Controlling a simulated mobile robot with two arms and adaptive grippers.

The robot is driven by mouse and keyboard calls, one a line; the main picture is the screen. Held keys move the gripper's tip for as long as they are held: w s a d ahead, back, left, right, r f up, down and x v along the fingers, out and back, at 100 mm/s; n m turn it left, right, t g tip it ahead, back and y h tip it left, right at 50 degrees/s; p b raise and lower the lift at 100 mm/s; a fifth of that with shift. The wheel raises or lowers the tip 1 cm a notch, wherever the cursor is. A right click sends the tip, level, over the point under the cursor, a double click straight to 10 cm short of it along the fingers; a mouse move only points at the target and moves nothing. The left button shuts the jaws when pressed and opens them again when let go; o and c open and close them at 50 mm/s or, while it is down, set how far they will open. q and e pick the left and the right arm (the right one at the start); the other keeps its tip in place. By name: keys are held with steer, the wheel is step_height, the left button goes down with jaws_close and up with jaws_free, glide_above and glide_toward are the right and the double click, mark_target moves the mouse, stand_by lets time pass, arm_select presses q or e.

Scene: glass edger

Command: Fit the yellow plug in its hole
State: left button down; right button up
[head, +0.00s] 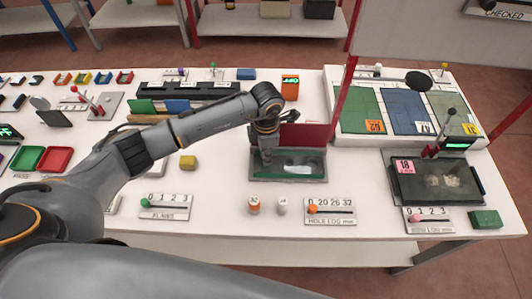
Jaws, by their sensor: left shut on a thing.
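My left gripper (267,154) reaches down over the left part of a dark grey-green tray (290,179) with a red upright panel (306,135) behind it. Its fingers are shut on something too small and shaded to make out. A small yellow block (188,162) lies on the white table left of the tray, apart from the gripper; I cannot tell whether it is the plug. The hole is not clearly visible. A pale, glassy patch shows inside the tray. My right gripper is not in view.
Small orange-white (254,205) and white (282,205) containers stand in front of the tray. A hole log board (330,219) is to their right. An orange device (290,88) stands behind. A dark machine tray (437,196) is at right. The white table between is clear.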

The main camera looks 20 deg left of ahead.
arm_select(q)
steer(key=shift+f, duration=0.15)
steer(key=c, duration=1.3)
jaws_free()
steer(key=shift+r, duration=0.7)
step_height(320, 180, up, 10)
steer(key=b, duration=0.3)
steer(key=shift+f, duration=0.15)
steer(key=shift+r, duration=0.7)
